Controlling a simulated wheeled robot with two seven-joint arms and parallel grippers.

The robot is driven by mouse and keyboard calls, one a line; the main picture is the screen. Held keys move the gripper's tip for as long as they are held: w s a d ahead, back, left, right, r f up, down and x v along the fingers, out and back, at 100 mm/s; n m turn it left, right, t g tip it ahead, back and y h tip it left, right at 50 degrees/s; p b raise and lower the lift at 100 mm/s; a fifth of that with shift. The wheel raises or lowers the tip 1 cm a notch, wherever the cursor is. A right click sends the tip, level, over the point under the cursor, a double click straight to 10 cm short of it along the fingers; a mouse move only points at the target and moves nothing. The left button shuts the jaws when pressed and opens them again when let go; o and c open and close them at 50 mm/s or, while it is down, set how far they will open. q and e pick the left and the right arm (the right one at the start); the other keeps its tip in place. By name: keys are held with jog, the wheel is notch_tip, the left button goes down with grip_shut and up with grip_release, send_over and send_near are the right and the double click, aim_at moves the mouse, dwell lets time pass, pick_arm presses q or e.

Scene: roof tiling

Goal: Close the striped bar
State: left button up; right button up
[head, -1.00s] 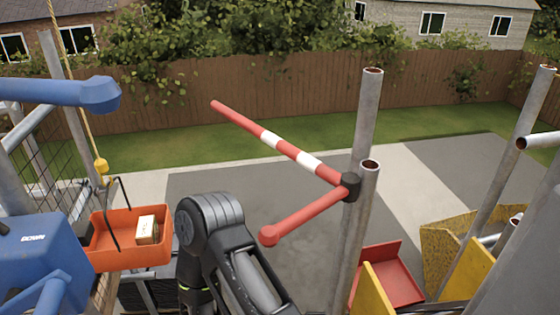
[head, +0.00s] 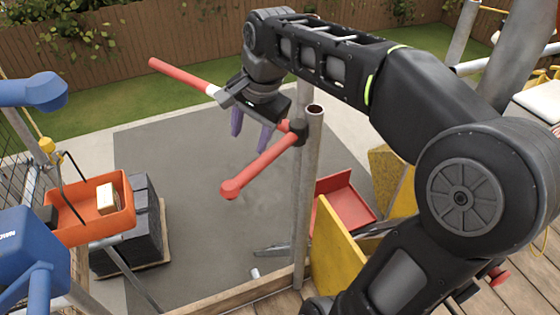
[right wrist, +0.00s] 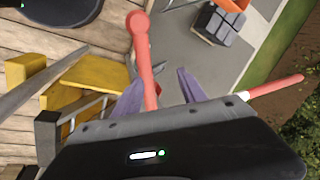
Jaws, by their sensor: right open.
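The striped bar (head: 181,75) is red and white. It reaches from a dark hinge (head: 299,132) on a scaffold post to the upper left, over the open side. A plain red arm (head: 262,167) with a round end runs from the same hinge to the lower left. My right gripper (head: 251,132) is open, fingers pointing down, near the hinge, and hides the bar's middle. In the right wrist view the red arm (right wrist: 143,52) appears between the purple fingers (right wrist: 158,92); contact cannot be told. The striped bar (right wrist: 275,87) shows at right there. My left gripper is not in view.
An orange tray (head: 95,222) holding a pale block hangs at left, beside a blue hoist (head: 30,250). Dark stacked tiles (head: 135,225) stand on the ground below. A steel post (head: 306,200), yellow board (head: 338,255) and red chute (head: 345,200) stand close to the right arm.

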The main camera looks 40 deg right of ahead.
aim_at(252, 168)
jog(key=shift+s+a+f+m+g, duration=0.1)
jog(key=shift+s+f+m+g, duration=0.1)
jog(key=shift+s+m+g, duration=0.3)
jog(key=shift+s+a+f+m+g, duration=0.1)
jog(key=shift+s+f+m, duration=0.1)
jog(key=shift+s, duration=0.45)
jog(key=shift+w+f, duration=0.1)
jog(key=f, duration=0.2)
jog(key=w+f, duration=0.1)
jog(key=f, duration=0.4)
jog(key=shift+w+a+f, duration=0.1)
jog(key=shift+w+f, duration=0.15)
jog(key=shift+f, duration=0.05)
jog(key=shift+c, duration=0.6)
grip_shut()
